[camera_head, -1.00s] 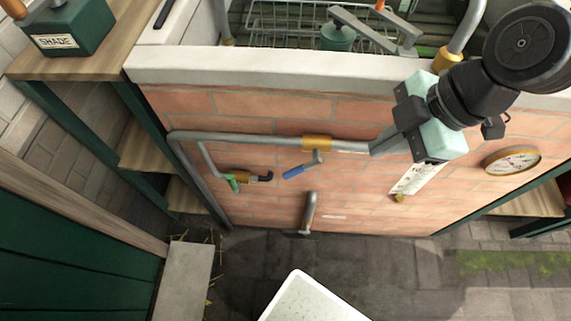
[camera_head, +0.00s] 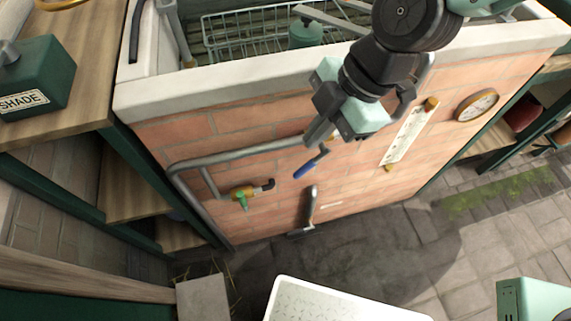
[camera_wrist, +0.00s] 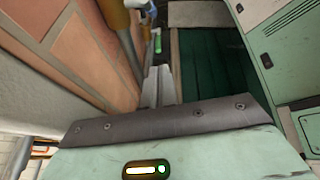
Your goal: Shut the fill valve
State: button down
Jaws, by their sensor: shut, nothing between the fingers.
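A grey pipe (camera_head: 235,155) runs along the brick wall in the head view. A lever with a blue grip (camera_head: 306,168) hangs tilted below it, its grip pointing down and left. Left of it is a brass tap with a small green handle (camera_head: 241,201) and a dark spout. I cannot tell from any label which of these is the fill valve. My gripper (camera_head: 314,137) is shut and empty, just above the blue lever in the head view, hiding its pivot and the brass fitting there. Contact cannot be told. In the wrist view my closed fingers (camera_wrist: 158,82) point toward a green handle (camera_wrist: 157,43).
A pale ledge (camera_head: 220,84) tops the brick wall, with a wire basket (camera_head: 250,35) behind it. Right of my gripper are a thermometer strip (camera_head: 408,135) and a round gauge (camera_head: 477,105). Wooden shelves (camera_head: 135,185) stand left. Paved floor (camera_head: 390,245) lies open in front.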

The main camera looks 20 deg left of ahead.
aim_at(309, 168)
jog(key=shift+w+a+f+b, duration=0.1)
jog(key=shift+a+f+b, duration=0.25)
jog(key=shift+f, duration=1.55)
jog(key=shift+w+a+f+b, duration=0.1)
jog(key=shift+a+f+b, duration=0.25)
jog(key=shift+f, duration=1.6)
jog(key=shift+a+f+b, duration=0.2)
jog(key=shift+f+b, duration=0.25)
jog(key=shift+f, duration=1.45)
jog(key=shift+f+t+h, duration=0.35)
jog(key=shift+t+h, duration=0.15)
jog(key=shift+h, duration=0.2)
jog(key=shift+w+d+f+t+h+b, duration=0.15)
jog(key=shift+f+t+h+b, duration=0.15)
jog(key=shift+h, duration=0.25)
jog(key=shift+d+f+t+h+b, duration=0.1)
jog(key=shift+f+t+h+b, duration=0.1)
jog(key=shift+t+h+b, duration=0.25)
jog(key=shift+w+d+f+h, duration=0.1)
jog(key=shift+d+f+h, duration=0.05)
jog(key=shift+h, duration=0.45)
jog(key=shift+w+d+f, duration=0.15)
jog(key=shift+d+f, duration=0.05)
jog(key=shift+d, duration=0.05)
